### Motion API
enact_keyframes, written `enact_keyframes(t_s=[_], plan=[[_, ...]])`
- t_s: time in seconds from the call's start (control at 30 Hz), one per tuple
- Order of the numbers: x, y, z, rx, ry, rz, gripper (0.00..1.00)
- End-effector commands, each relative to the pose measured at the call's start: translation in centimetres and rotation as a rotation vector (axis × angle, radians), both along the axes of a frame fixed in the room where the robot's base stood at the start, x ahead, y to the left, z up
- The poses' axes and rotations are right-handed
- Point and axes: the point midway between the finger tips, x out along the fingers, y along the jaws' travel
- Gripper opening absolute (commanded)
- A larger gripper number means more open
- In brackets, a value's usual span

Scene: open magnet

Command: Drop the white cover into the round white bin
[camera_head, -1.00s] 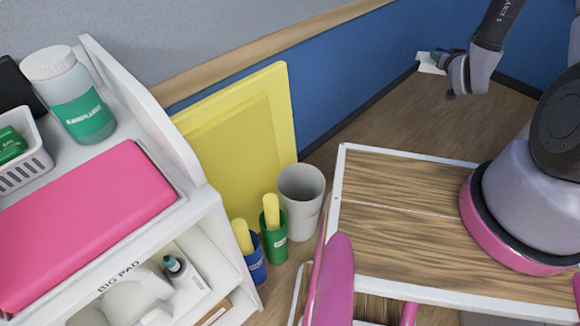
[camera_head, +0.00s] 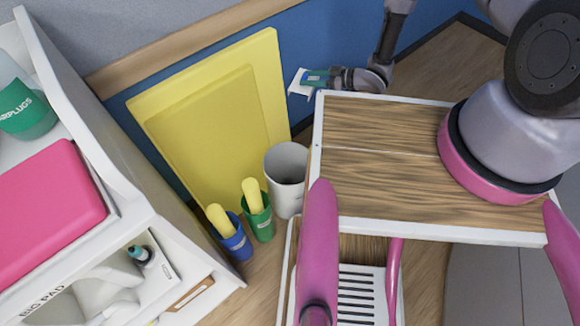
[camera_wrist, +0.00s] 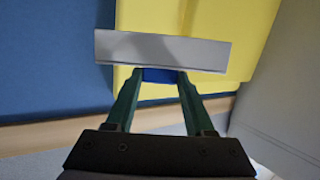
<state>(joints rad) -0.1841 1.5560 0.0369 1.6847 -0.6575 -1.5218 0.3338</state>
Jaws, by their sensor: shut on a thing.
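The white cover (camera_head: 302,82) is a small flat piece at the end of my gripper (camera_head: 318,80), near the yellow panels in the head view. In the wrist view the cover (camera_wrist: 162,50) is a pale slab across the green fingertips (camera_wrist: 155,82) of my gripper, which is shut on it. A bit of blue shows between the fingers. The round white bin (camera_head: 287,165) stands on the floor, open at the top, in front of the yellow panels. The gripper and cover appear above and behind the bin, slightly to its right. The bin's inside bottom is hidden.
Blue (camera_head: 231,236) and green (camera_head: 257,212) containers with yellow rolls stand left of the bin. Yellow panels (camera_head: 215,130) lean on the wall behind. A white shelf unit (camera_head: 130,190) is at left. A wood-topped cart (camera_head: 385,135) with pink handles stands right of the bin.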

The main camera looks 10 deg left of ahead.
Motion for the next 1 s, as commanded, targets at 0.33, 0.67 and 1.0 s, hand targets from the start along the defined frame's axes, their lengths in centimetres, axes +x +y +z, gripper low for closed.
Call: enact_keyframes(t_s=[0.33, 0.67, 1.0], plan=[[-14.1, 2.7, -11.2, 0.000, 0.001, 0.536, 0.01], [-18.0, 2.2, -14.5, 0.000, 0.001, 0.681, 0.01], [-17.9, 2.1, -18.3, 0.001, -0.001, 0.680, 0.01]])
